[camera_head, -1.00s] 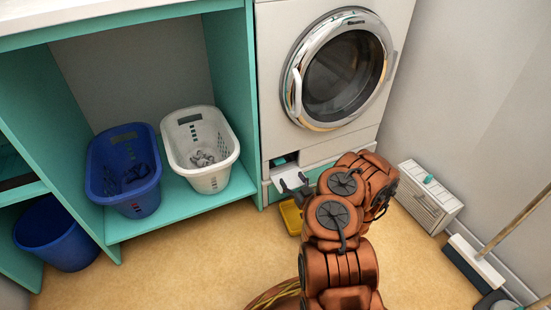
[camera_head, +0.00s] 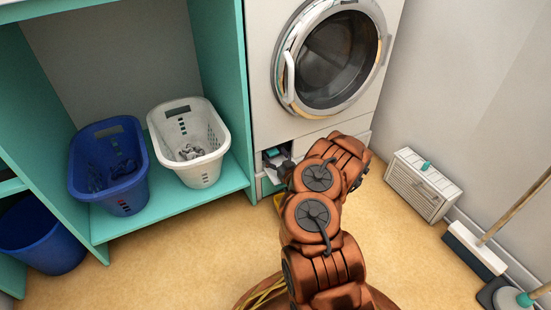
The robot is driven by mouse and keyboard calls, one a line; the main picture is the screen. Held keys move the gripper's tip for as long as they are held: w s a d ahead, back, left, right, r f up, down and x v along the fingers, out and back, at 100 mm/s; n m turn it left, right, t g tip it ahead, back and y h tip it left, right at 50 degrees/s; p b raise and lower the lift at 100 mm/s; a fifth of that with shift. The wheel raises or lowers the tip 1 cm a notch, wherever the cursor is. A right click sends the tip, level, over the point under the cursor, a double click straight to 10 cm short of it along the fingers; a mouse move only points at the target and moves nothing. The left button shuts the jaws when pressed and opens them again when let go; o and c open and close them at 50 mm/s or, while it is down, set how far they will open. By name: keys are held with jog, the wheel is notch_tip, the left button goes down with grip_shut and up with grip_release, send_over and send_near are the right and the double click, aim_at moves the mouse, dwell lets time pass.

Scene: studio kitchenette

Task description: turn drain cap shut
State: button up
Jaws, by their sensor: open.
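The washing machine (camera_head: 262,107) stands against the wall with its round door shut. A small dark opening low on its front holds a teal piece (camera_head: 271,154), perhaps the drain cap, though it is too small to be sure. My gripper (camera_head: 277,167) is at this opening, small and partly hidden by my arm. It is open, and I cannot tell whether it touches the cap. A yellow tray (camera_head: 278,201) lies on the floor below the opening, mostly hidden behind my arm.
A blue basket (camera_head: 108,168) and a white basket (camera_head: 190,143) sit on the teal shelf to the left. A blue bin (camera_head: 40,240) stands on the floor. A white vented box (camera_head: 422,184) and a broom (camera_head: 474,250) stand along the right wall. Floor right of my arm is clear.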

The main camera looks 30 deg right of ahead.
jog(key=c, duration=1.2)
jog(key=shift+o, duration=0.2)
jog(key=shift+p, duration=0.5)
jog(key=m+p, duration=0.2)
jog(key=p, duration=0.1)
jog(key=shift+a+r+m, duration=0.1)
jog(key=shift+r+m, duration=0.05)
jog(key=shift+m, duration=0.25)
jog(key=m+p, duration=0.1)
jog(key=m, duration=0.3)
jog(key=shift+m, duration=0.3)
jog(key=m, duration=0.5)
jog(key=shift+f+p, duration=0.2)
jog(key=shift+p, duration=0.15)
jog(key=m, duration=0.5)
jog(key=shift+m, duration=0.4)
